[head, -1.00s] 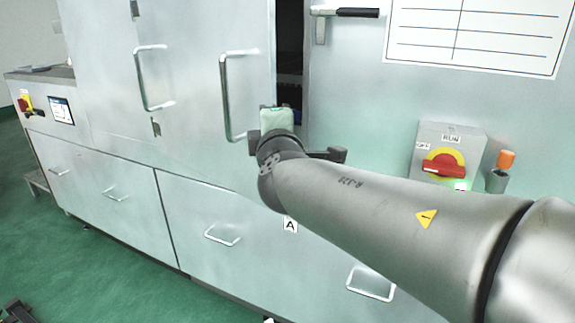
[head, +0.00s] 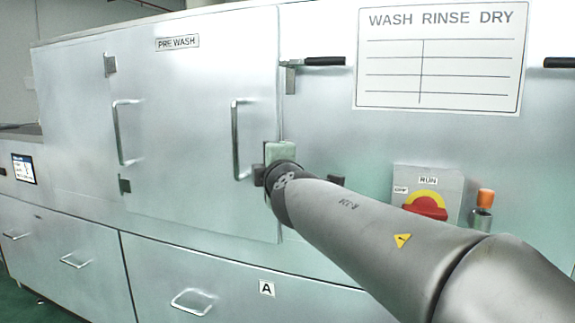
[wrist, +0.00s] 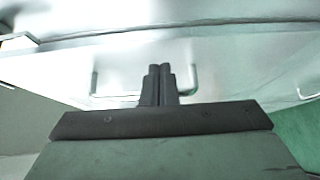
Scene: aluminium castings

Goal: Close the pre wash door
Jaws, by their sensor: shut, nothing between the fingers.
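A vertical bar handle (head: 236,140) stands near that edge. My gripper (head: 280,153) is at the door's right edge, right of the handle; its fingers are hidden there. In the wrist view my gripper (wrist: 158,84) has its fingers together, empty, pointing at the pale panel (wrist: 135,75). Whether they touch it I cannot tell.
A black-handled latch (head: 312,62) is at the door's upper right. Right of my arm are a RUN switch box (head: 447,185) and an orange-topped part (head: 486,197). Drawer handles (head: 192,302) project below. A second door handle (head: 126,133) stands farther left.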

